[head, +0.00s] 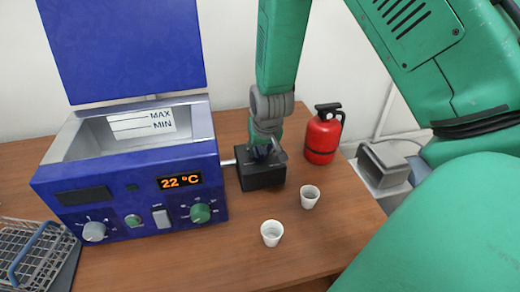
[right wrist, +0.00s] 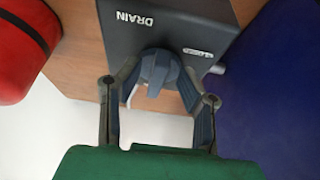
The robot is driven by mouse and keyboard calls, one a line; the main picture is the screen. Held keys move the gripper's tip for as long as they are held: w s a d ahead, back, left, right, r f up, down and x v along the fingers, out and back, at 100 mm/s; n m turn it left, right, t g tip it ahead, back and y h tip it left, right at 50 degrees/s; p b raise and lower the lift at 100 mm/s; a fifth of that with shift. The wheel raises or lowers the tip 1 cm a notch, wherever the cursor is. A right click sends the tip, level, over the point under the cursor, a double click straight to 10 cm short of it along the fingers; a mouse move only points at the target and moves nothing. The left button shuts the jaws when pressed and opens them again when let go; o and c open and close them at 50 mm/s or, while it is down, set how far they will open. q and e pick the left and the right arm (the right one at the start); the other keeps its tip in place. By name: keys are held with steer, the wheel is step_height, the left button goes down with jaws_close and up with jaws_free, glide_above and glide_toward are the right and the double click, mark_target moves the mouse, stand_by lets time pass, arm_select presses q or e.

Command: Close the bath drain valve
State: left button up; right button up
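The drain valve is a black box (head: 262,176) on the wooden table, joined to the right side of the blue bath by a short pale pipe. In the right wrist view the box (right wrist: 205,22) carries the word DRAIN and a dark grey-blue knob (right wrist: 157,70). My right gripper (head: 264,150) reaches down onto the box and hides most of the knob in the head view. In the right wrist view its fingers (right wrist: 161,72) stand open on either side of the knob, with narrow gaps; contact is not clear. My left gripper is not in view.
The blue bath (head: 130,165) stands left with its lid raised, its display reading 22 °C. A red canister (head: 321,138) stands right of the box. Two white cups (head: 272,233) (head: 310,196) stand in front. A wire rack (head: 30,250) is at the lower left.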

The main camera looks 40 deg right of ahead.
steer(key=shift+w+d+f, duration=0.1)
steer(key=shift+w+f, duration=0.05)
steer(key=shift+f, duration=0.25)
jaws_close()
